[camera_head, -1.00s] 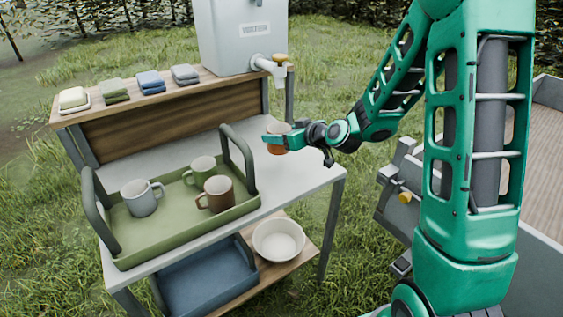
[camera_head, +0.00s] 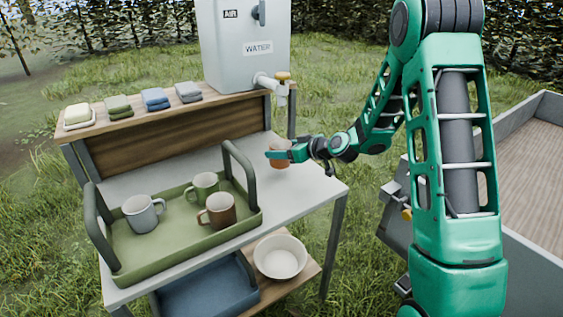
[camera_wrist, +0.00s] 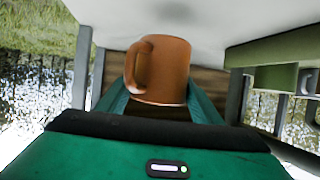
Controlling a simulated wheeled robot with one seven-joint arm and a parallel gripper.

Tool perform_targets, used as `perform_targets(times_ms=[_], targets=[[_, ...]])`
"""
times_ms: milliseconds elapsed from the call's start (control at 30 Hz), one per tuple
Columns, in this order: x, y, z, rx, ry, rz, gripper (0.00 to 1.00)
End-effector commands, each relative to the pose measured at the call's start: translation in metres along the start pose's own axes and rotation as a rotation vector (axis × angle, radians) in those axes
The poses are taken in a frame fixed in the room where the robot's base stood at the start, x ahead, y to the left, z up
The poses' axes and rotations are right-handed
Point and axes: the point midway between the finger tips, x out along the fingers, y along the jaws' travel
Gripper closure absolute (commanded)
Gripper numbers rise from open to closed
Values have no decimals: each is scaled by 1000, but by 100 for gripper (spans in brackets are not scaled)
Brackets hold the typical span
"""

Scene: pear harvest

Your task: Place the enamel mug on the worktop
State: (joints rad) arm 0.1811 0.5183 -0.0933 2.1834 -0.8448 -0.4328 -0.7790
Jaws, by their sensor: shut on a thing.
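My gripper (camera_head: 280,154) is shut on an orange-brown enamel mug (camera_head: 281,161) at the right part of the pale worktop (camera_head: 315,185). In the wrist view the mug (camera_wrist: 165,68) sits between the green fingers, its handle to the left. The worktop's pale surface (camera_wrist: 215,18) fills the top of that view. Whether the mug's base touches the worktop cannot be told.
A green tray (camera_head: 150,262) with tall handles stands left, holding a grey mug (camera_head: 142,214), a green mug (camera_head: 203,187) and a brown mug (camera_head: 217,211). A water dispenser (camera_head: 245,50) and folded cloths (camera_head: 155,99) are behind. A white bowl (camera_head: 280,257) sits below.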

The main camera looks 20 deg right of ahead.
Motion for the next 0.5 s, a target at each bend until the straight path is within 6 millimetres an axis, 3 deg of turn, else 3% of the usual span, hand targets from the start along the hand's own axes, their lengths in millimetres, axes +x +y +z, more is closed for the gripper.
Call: perform_targets(times_ms=[233,500], targets=[[4,8,10,0,0,-1,66],[19,6,40,-1,0,-2,66]])
